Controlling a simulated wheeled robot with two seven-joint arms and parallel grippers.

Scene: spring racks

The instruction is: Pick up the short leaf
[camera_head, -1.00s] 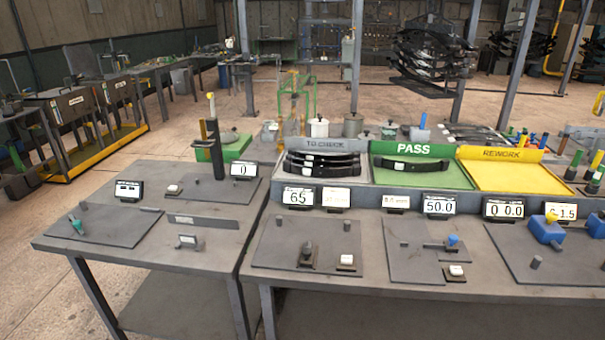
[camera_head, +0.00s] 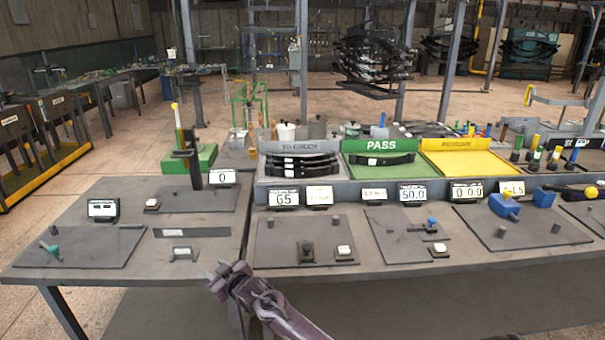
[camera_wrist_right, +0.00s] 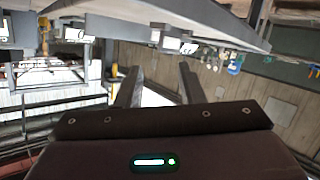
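Several dark curved leaves (camera_head: 303,163) lie in the grey TO CHECK tray (camera_head: 264,180). One more dark leaf (camera_head: 380,160) lies in the green PASS tray (camera_head: 400,174). I cannot tell for certain which one is the short leaf. My right gripper (camera_head: 226,275) is in front of the bench's near edge, well short of the trays. In the right wrist view its two fingers (camera_wrist_right: 158,85) stand apart with nothing between them, and no leaf shows there. My left gripper is not in view.
The yellow REWORK tray (camera_head: 470,163) is empty. Small number displays (camera_head: 283,197) stand in a row before the trays. Dark plates with fixtures (camera_head: 307,242) lie on the bench, and a tall dark post (camera_head: 190,155) rises at the left. Bare bench top lies between the plates.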

